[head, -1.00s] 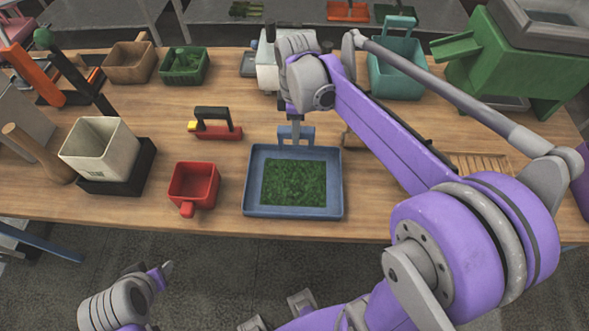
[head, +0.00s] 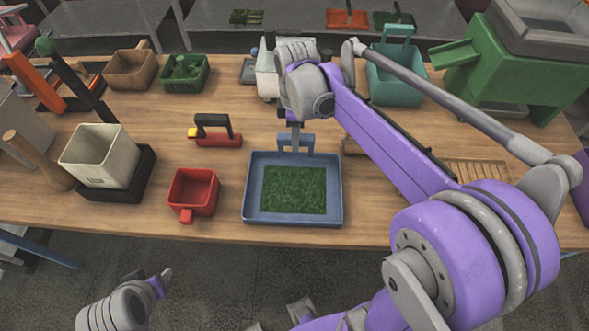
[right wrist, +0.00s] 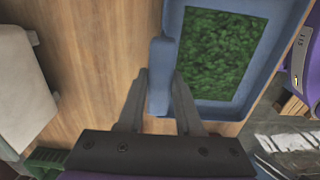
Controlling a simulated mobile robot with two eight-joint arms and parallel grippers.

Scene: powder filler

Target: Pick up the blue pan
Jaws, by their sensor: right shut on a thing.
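The blue pan (head: 293,219) is a square tray with green leafy matter (head: 293,189) in it. It appears to rest on the wooden table near the front edge, its upright handle (head: 296,137) on the far side. My right gripper (head: 296,147) reaches down to this handle. In the right wrist view the two dark fingers (right wrist: 160,82) are shut on the blue handle (right wrist: 163,60), one on each side, with the pan (right wrist: 208,112) beyond. My left gripper (head: 163,277) is low at the left, in front of the table; its jaws are too unclear to judge.
A red pan (head: 193,190) stands just left of the blue pan. A red-and-black tool (head: 216,138) lies behind it. A white bin (head: 95,160) in a black holder stands further left. A teal bin (head: 397,85) and green machine (head: 520,65) stand at the back right.

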